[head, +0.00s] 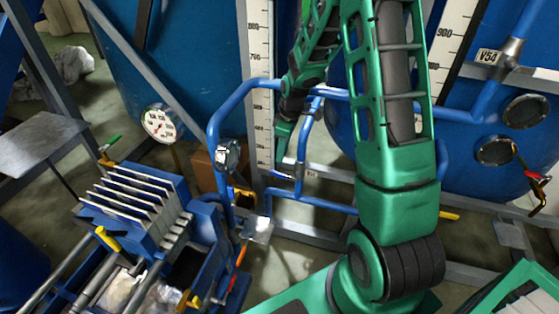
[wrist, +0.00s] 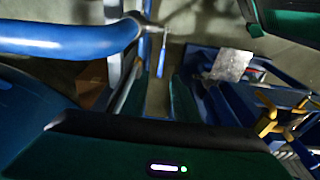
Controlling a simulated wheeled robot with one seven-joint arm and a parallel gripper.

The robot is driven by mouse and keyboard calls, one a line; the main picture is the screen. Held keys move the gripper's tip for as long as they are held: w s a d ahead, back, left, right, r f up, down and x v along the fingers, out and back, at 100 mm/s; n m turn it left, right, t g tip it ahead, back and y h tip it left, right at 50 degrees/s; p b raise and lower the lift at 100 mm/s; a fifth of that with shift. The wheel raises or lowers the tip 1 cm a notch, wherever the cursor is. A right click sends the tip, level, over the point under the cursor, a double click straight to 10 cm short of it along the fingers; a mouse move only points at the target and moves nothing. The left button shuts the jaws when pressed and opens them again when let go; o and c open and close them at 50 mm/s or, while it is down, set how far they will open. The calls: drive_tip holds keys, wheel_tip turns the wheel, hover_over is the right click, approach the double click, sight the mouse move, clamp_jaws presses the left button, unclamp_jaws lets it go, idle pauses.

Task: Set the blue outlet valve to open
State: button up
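A slim blue lever (wrist: 162,55), which looks like the outlet valve's handle, hangs from a silver fitting on a pipe in the wrist view, pointing down. In the head view, a small blue handle (head: 283,176) shows at the pipework just below my gripper, and I cannot tell for sure that it is the same one. My gripper (head: 284,140) is beside the blue pipe, apart from the lever as far as I can see. No object is seen between the fingers.
A filter press (head: 140,205) with yellow handles stands at the lower left. Large blue tanks (head: 190,60) stand behind. A cardboard box (head: 205,170) is on the floor.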

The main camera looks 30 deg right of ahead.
drive_tip(key=shift+d+r, duration=0.1)
drive_tip(key=shift+r, duration=0.45)
